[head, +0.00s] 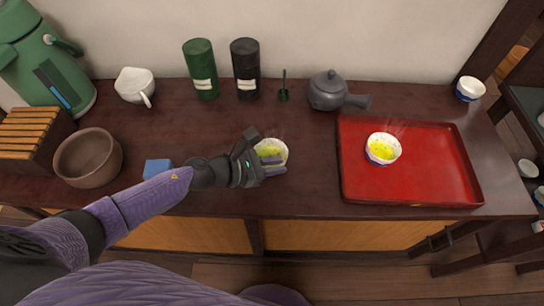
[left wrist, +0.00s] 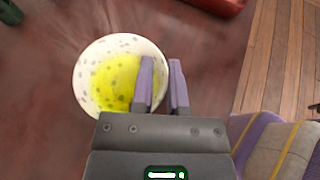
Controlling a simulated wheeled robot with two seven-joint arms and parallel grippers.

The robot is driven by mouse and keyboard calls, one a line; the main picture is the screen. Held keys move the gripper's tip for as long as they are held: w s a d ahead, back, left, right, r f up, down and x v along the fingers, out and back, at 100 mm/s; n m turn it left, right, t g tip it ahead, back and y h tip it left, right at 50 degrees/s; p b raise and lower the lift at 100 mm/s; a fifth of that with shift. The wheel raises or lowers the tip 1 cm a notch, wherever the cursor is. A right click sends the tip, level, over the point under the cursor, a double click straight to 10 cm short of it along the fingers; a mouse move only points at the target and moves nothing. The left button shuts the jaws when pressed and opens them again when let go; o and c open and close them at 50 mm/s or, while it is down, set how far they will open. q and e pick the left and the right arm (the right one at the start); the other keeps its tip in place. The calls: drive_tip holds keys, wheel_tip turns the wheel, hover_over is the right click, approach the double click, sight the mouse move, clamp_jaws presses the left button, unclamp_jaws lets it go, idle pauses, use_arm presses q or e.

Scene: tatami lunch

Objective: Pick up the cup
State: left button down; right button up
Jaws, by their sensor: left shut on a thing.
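A white speckled cup (head: 276,145) with yellow-green tea stands on the dark table, left of the red tray. My left gripper (head: 275,164) is at its near side, shut on the cup's wall. In the left wrist view the cup (left wrist: 88,60) shows from above; one finger of the gripper (left wrist: 161,68) is inside the rim and the other outside. A second cup (head: 383,147) with similar tea stands on the red tray (head: 425,190). I cannot tell whether the held cup is off the table. My right gripper is not in view.
A grey teapot (head: 328,90), a green canister (head: 201,69) and a black canister (head: 245,69) stand along the back. A brown bowl (head: 88,158) and a blue block (head: 157,167) are at left. A small cup (head: 469,89) stands at the back right.

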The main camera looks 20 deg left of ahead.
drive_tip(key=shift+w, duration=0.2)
use_arm(q)
drive_tip(key=shift+r, duration=0.2)
wheel_tip(320, 180, up, 10)
drive_tip(key=p, duration=0.6)
drive_tip(key=shift+f, duration=0.2)
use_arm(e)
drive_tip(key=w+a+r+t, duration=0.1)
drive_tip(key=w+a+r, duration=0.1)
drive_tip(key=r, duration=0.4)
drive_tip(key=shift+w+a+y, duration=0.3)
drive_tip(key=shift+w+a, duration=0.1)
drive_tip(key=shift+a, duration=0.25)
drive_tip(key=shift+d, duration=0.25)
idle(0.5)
